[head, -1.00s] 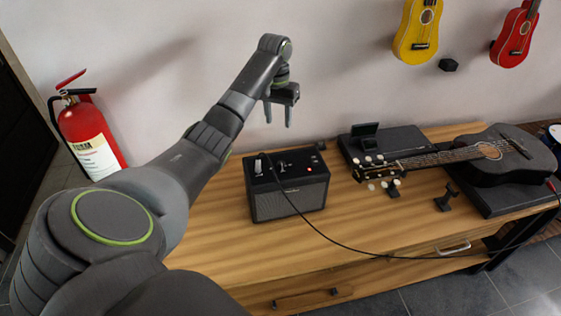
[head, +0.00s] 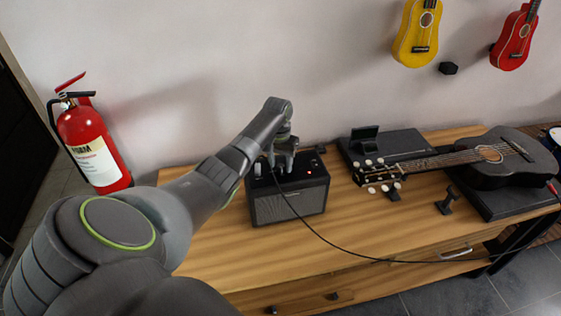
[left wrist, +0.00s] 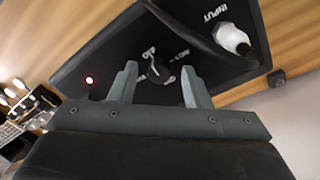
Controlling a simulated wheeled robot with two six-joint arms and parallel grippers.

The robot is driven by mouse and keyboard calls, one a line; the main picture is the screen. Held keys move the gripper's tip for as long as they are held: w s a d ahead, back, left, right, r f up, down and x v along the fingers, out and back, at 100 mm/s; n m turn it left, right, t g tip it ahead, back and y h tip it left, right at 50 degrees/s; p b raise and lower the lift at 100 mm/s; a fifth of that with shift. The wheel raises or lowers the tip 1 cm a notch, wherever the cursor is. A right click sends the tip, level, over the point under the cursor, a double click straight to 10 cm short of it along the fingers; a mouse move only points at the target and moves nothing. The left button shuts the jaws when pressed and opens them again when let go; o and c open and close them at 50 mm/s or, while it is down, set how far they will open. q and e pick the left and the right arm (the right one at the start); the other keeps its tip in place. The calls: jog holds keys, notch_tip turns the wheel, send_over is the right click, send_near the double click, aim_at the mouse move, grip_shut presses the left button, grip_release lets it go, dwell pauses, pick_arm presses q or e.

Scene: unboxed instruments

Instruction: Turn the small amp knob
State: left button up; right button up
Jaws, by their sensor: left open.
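The small black amp (head: 288,203) stands on the wooden table, its control panel facing up. In the left wrist view the amp's top panel (left wrist: 95,62) fills much of the picture. The small amp knob (left wrist: 160,70) is black with a pale pointer and sits between my fingertips. My left gripper (head: 283,166) is open over the amp's top, pointing down. Its two fingers (left wrist: 160,82) lie on either side of the knob in the left wrist view; I cannot tell whether they touch it. In the head view the gripper hides the knob. My right gripper is not in view.
A cable plug (left wrist: 234,39) stands up from the input beside the knob, its cable (head: 340,244) running right across the table. A red light (left wrist: 90,80) glows on the panel. A black guitar (head: 490,158) lies at the right. The table's left front is clear.

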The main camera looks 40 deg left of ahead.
pick_arm(q)
jog(key=shift+f, duration=0.1)
grip_shut()
dwell(0.4)
